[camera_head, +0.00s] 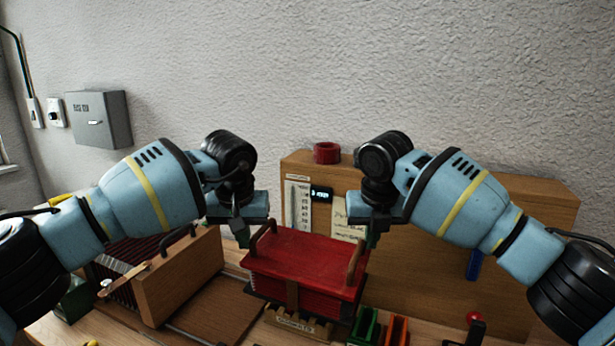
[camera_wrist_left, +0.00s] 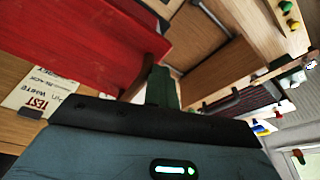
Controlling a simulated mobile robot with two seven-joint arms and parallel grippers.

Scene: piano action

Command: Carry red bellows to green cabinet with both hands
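The red bellows (camera_head: 303,265) sits at the middle of the bench, with a brown handle at each end of its flat top. My left gripper (camera_head: 243,237) points down beside its left handle (camera_head: 262,236). My right gripper (camera_head: 373,239) points down beside its right handle (camera_head: 355,254). In the left wrist view, the green fingers (camera_wrist_left: 162,88) are close to a brown handle on the red bellows (camera_wrist_left: 85,40); whether they grip it is unclear. No green cabinet can be clearly made out; a green object (camera_head: 75,300) at lower left is mostly hidden by my left arm.
A wooden case with dark pleats (camera_head: 180,277) stands left of the bellows. A wooden panel (camera_head: 440,265) with a scale and small display rises behind, carrying a red ring (camera_head: 327,152). Green (camera_head: 363,327) and orange (camera_head: 397,330) holders stand in front at right.

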